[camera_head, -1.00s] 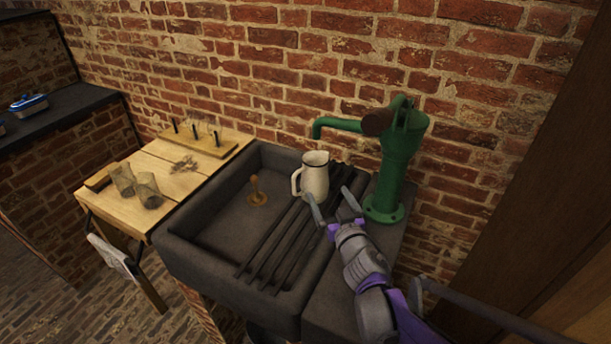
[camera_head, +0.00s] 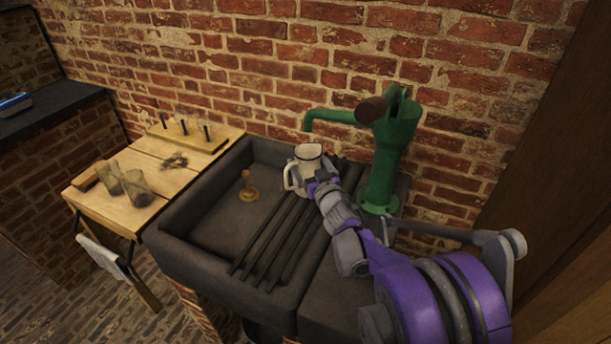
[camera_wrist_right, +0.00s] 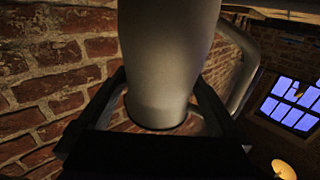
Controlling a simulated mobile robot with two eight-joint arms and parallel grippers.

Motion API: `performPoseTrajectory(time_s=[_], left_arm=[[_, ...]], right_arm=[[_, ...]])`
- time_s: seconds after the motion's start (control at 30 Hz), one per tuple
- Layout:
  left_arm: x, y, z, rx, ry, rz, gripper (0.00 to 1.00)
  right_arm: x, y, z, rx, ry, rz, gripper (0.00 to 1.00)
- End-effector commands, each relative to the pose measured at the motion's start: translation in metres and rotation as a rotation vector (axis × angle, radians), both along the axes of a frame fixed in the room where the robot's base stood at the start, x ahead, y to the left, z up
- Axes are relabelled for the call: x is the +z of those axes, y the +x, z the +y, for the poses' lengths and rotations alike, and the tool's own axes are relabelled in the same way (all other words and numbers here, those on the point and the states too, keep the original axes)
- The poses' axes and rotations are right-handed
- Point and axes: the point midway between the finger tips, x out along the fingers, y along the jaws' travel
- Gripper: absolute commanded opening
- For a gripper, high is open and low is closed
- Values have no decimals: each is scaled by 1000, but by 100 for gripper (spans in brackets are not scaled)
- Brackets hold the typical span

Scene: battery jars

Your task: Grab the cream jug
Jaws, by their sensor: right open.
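The cream jug (camera_head: 308,156) stands on the dark slatted rack in the sink, its handle toward the left. My right gripper (camera_head: 312,184) is at the jug, and its arm hides part of the jug's lower body. In the right wrist view the jug's pale body (camera_wrist_right: 168,60) fills the upper middle, with its handle at the right. The two dark fingers of the right gripper (camera_wrist_right: 160,105) stand open, one on each side of the jug. I cannot tell whether either finger touches it. My left gripper is not in view.
A green hand pump (camera_head: 388,150) stands close to the right of the jug, its spout reaching above it. The stone sink (camera_head: 190,262) holds a wooden plunger (camera_head: 247,188). A wooden table (camera_head: 100,213) with glass jars (camera_head: 137,188) stands at the left.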

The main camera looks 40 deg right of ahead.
Motion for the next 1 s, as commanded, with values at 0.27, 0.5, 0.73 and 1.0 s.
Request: performPoseTrajectory(time_s=[0.27,0.5,0.73,1.0], left_arm=[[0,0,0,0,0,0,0],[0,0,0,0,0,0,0],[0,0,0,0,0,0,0],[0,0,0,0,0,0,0]], right_arm=[[0,3,-1,0,0,0,98],[0,2,-1,0,0,0,55],[0,2,-1,0,0,0,14],[0,2,0,1,1,-1,0]])
